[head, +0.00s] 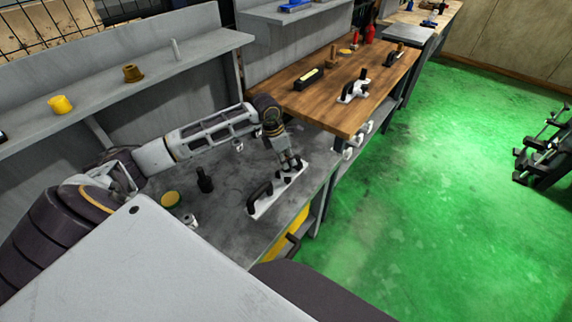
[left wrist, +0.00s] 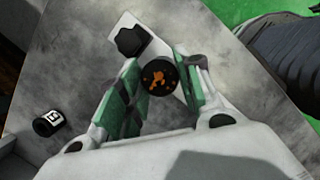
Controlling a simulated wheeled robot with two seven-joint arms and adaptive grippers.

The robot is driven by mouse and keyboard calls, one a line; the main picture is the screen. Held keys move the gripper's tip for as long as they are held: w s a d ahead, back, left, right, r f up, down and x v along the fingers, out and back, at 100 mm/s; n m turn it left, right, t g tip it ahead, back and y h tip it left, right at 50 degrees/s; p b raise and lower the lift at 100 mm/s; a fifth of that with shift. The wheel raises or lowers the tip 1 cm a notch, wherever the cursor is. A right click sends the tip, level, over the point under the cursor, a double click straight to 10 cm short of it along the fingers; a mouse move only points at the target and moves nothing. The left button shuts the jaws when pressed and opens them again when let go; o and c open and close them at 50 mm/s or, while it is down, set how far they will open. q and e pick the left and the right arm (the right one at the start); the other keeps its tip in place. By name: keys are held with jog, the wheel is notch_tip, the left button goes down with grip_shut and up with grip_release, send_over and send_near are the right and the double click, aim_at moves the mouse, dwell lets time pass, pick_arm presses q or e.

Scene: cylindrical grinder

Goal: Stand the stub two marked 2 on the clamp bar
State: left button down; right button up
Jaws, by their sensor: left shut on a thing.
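The white clamp bar (head: 268,207) lies on the grey bench, with a black handle (head: 259,193) on its near part; it also shows in the left wrist view (left wrist: 181,88). My left gripper (head: 291,166) is over its far end. In the left wrist view my left gripper (left wrist: 158,88) is shut on a dark round stub (left wrist: 159,77) with orange marks on top. Its number is hidden, and I cannot tell whether it touches the bar. Another black stub (head: 205,180) stands on the bench; it shows a white label in the left wrist view (left wrist: 48,122). My right gripper is not in view.
A yellow round thing (head: 170,198) and a small metal piece (head: 190,220) are on the bench at left. A wooden worktop (head: 327,103) with tools adjoins at the back. A shelf (head: 150,80) runs above. Green floor lies right of the bench.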

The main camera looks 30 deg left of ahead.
pick_arm(q)
jog(key=shift+f, duration=1.8)
jog(key=shift+f, duration=0.15)
jog(key=c, duration=1)
grip_release()
jog(key=v, duration=1.2)
jog(key=shift+b, duration=0.3)
